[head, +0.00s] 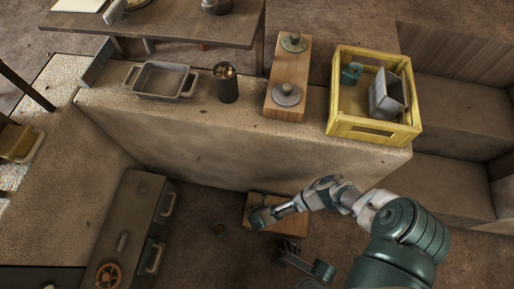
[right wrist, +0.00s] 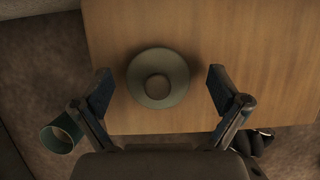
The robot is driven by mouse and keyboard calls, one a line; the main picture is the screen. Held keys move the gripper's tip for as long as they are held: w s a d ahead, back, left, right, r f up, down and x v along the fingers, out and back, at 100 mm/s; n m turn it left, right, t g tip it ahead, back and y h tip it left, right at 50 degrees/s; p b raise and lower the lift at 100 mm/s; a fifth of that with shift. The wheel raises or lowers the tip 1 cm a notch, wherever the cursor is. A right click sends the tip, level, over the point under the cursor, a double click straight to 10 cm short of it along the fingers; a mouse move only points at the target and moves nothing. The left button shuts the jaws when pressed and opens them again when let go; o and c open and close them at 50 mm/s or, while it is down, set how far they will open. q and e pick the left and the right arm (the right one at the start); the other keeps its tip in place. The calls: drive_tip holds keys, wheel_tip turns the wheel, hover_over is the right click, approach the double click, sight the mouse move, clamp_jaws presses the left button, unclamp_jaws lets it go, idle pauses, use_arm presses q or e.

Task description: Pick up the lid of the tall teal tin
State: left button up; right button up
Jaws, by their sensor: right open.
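The round grey-green lid (right wrist: 158,66) with a raised knob lies flat on a wooden board in the right wrist view. My right gripper (right wrist: 159,79) is open above it, with one finger on each side of the lid and gaps between. An open teal tin (right wrist: 61,134) stands on the floor left of the board's near edge. In the head view my right gripper (head: 262,216) is over the low board and hides the lid.
The wooden board (head: 290,222) lies low beside a stone ledge (head: 240,150). On the ledge are a grey tray (head: 160,80), a dark cup (head: 227,86), another board with two round pieces (head: 289,72) and a yellow crate (head: 365,132). A cabinet (head: 128,225) stands left.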

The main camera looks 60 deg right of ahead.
drive_tip(key=shift+w+a+r, duration=0.1)
drive_tip(key=shift+a+r, duration=0.1)
drive_tip(key=shift+r, duration=0.05)
drive_tip(key=shift+c, duration=0.2)
drive_tip(key=c, duration=0.8)
drive_tip(key=shift+d, duration=0.1)
drive_tip(key=shift+c, duration=0.5)
drive_tip(key=shift+d, duration=0.1)
